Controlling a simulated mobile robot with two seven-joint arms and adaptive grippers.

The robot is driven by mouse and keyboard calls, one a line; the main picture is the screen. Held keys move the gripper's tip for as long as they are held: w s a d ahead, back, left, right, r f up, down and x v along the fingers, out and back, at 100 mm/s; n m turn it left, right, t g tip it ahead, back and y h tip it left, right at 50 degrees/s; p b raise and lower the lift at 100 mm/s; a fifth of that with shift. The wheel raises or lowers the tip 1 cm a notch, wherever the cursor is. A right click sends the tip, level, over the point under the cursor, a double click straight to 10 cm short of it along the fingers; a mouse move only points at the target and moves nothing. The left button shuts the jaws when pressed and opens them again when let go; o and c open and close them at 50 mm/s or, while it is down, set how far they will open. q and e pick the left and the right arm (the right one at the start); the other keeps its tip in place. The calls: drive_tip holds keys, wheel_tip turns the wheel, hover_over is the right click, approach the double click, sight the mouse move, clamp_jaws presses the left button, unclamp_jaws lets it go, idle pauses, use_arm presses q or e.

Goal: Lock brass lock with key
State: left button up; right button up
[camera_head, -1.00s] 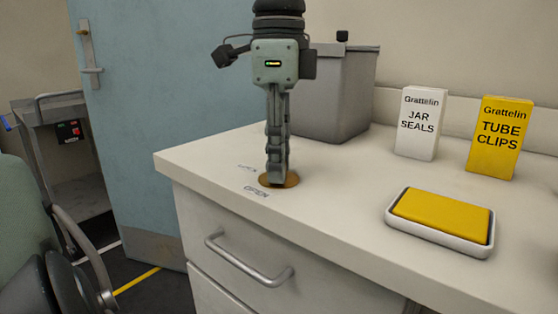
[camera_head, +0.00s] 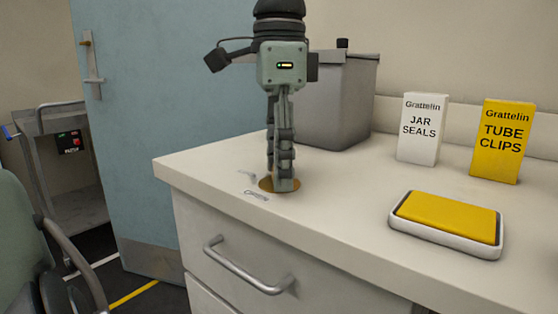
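The brass lock (camera_head: 266,185) is a round brass plate set in the white counter top near its left end. My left gripper (camera_head: 284,186) points straight down, with its fingertips at the lock and covering its middle. Its fingers look close together. No key can be made out; the fingertips hide whatever is between them and the keyhole. Two small printed markings lie on the counter to the left and front of the lock, too blurred to read now. My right gripper is not in view.
On the counter (camera_head: 350,222) stand a grey bin (camera_head: 335,100) behind my gripper, a white jar seals box (camera_head: 421,130), a yellow tube clips box (camera_head: 501,143) and a tray with a yellow pad (camera_head: 447,217). A drawer handle (camera_head: 248,270) sticks out below.

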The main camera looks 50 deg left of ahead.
use_arm(q)
wheel_tip(320, 180, up, 12)
idle(0.6)
